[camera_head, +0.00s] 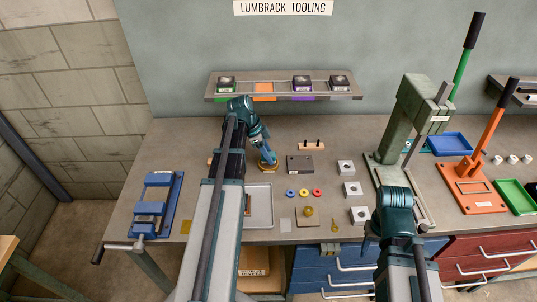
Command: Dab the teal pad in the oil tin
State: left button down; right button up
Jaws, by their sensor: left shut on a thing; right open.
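My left gripper (265,157) reaches over the bench and points down, shut on the small teal pad, which is mostly hidden by the fingers. Directly under the fingertips is a small round brass-coloured thing (268,169), which looks like the oil tin. I cannot tell whether the pad touches it or is inside it. My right gripper (370,243) is open and empty at the bench's front edge, partly hidden by its own arm.
A green press (409,120) stands to the right, with an orange lever press (474,186) beyond it. A blue vise (158,205) is at left. A dark block (299,165), coloured rings (304,193), white blocks (352,188) and a grey tray (260,207) lie mid-bench. A shelf (350,91) hangs behind.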

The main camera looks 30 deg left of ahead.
aim_at(274, 154)
pick_arm(q)
jog(key=shift+f+b, duration=0.3)
jog(key=shift+f, duration=0.05)
dwell(1.1)
notch_tip(274, 154, up, 7)
jog(key=p, duration=0.7)
dwell(0.6)
jog(key=shift+f+b, duration=0.55)
jog(key=shift+f, duration=0.05)
jog(key=shift+r, duration=0.1)
